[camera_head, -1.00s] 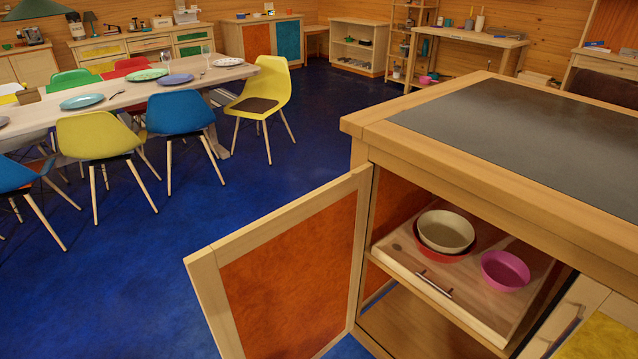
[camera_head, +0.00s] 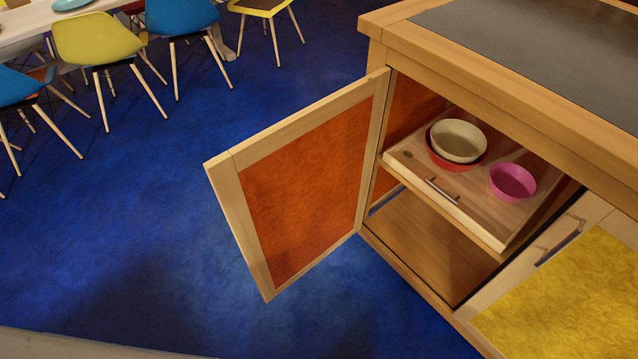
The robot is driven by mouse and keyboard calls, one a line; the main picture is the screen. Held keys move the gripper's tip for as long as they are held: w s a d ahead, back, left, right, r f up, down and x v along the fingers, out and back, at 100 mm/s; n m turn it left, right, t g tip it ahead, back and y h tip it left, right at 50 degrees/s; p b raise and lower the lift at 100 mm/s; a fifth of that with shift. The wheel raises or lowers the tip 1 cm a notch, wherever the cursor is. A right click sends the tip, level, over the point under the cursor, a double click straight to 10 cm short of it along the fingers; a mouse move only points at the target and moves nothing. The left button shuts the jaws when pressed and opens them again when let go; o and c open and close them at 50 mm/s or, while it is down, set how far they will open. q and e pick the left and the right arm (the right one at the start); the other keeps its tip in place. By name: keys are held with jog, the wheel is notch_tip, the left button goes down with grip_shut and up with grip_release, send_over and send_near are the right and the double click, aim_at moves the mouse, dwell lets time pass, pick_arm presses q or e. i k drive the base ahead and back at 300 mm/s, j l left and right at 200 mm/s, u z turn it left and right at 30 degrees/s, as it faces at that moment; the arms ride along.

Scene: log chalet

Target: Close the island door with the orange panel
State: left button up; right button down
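The island door with the orange panel (camera_head: 310,185) stands wide open, swung out to the left of the island (camera_head: 490,70). Its wooden frame is hinged at the left edge of the cabinet opening. Inside the opening, a wooden pull-out tray (camera_head: 465,205) with a metal handle holds a cream bowl (camera_head: 458,141) sitting in a red bowl (camera_head: 455,166), and a pink bowl (camera_head: 512,182). The tray appears to sit within the cabinet. Below it is a bare cabinet floor. Neither of my grippers is in view.
A door with a yellow panel (camera_head: 570,295) and metal handle is at the island's right, apparently shut. Blue floor (camera_head: 150,230) is clear left of the open door. Chairs, such as a yellow one (camera_head: 92,38), and a dining table (camera_head: 25,25) stand farther back left.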

aim_at(289, 194)
jog(key=i+j+z, duration=0.25)
jog(key=j+z, duration=0.2)
jog(key=j, duration=0.3)
jog(key=i+j+z, duration=0.1)
jog(key=j+z, duration=0.4)
jog(key=j, duration=0.3)
jog(key=j+z, duration=0.45)
jog(key=j, duration=0.35)
jog(key=k, duration=0.05)
